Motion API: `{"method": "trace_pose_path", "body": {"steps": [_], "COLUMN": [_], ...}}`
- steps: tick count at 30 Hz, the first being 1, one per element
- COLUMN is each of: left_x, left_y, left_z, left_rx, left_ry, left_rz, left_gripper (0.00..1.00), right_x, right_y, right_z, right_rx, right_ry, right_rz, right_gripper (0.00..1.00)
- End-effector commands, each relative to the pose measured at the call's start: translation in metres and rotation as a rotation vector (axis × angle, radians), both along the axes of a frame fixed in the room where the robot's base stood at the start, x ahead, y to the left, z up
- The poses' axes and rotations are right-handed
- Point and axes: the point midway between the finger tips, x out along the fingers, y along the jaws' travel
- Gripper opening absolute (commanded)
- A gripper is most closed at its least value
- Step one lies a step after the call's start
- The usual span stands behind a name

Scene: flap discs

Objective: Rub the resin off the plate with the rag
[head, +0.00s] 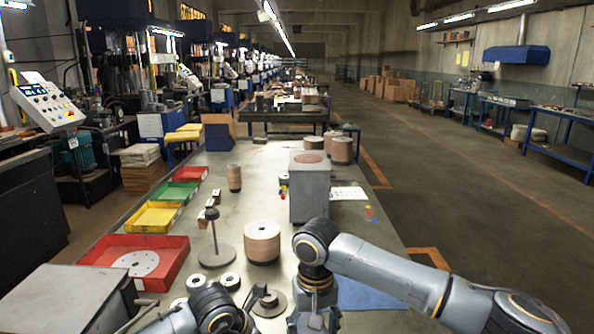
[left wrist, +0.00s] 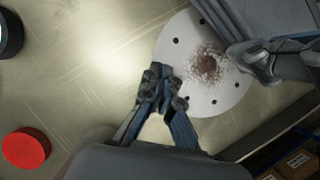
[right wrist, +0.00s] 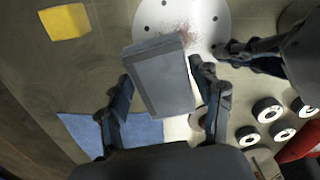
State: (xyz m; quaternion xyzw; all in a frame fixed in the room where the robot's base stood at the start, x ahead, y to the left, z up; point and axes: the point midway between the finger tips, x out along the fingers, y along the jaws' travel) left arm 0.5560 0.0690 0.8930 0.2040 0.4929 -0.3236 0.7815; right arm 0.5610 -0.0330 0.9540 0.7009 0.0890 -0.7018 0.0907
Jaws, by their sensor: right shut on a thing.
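The pale round plate (left wrist: 190,90) with small holes lies flat on the table; it also shows in the right wrist view (right wrist: 160,12). A brown resin smear (left wrist: 207,66) with a pale speckled fringe marks its middle. My right gripper (right wrist: 165,92) is shut on a grey, block-like pad (right wrist: 158,75), apparently the rag, held at or just above the plate's edge. Whether it touches the plate is unclear. My left gripper (left wrist: 160,85) has its fingertips together over the plate's rim, with nothing visible between them. The plate is out of sight in the head view.
A blue mat (right wrist: 80,130) lies near the table's edge. Several rings (right wrist: 268,110), a spindle stand (head: 216,250), a disc stack (head: 262,242) and a grey machine box (head: 312,195) stand on the table. Red (head: 172,270), yellow and green trays line the left.

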Motion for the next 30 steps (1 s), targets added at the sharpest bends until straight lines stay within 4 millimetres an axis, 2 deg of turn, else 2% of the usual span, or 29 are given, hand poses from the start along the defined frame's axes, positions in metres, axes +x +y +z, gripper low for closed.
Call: {"method": "trace_pose_path", "body": {"steps": [10, 30], "left_x": [0.0, 0.0], "left_y": [0.0, 0.0], "left_z": [0.0, 0.0], "left_rx": [0.0, 0.0], "left_ry": [0.0, 0.0], "left_rz": [0.0, 0.0], "left_gripper": [0.0, 0.0], "right_x": [0.0, 0.0], "right_y": [0.0, 0.0], "right_z": [-0.001, -0.018], "right_rx": [0.0, 0.001], "right_ry": [0.0, 0.0], "right_rz": [0.0, 0.0], "right_gripper": [0.4, 0.4]}}
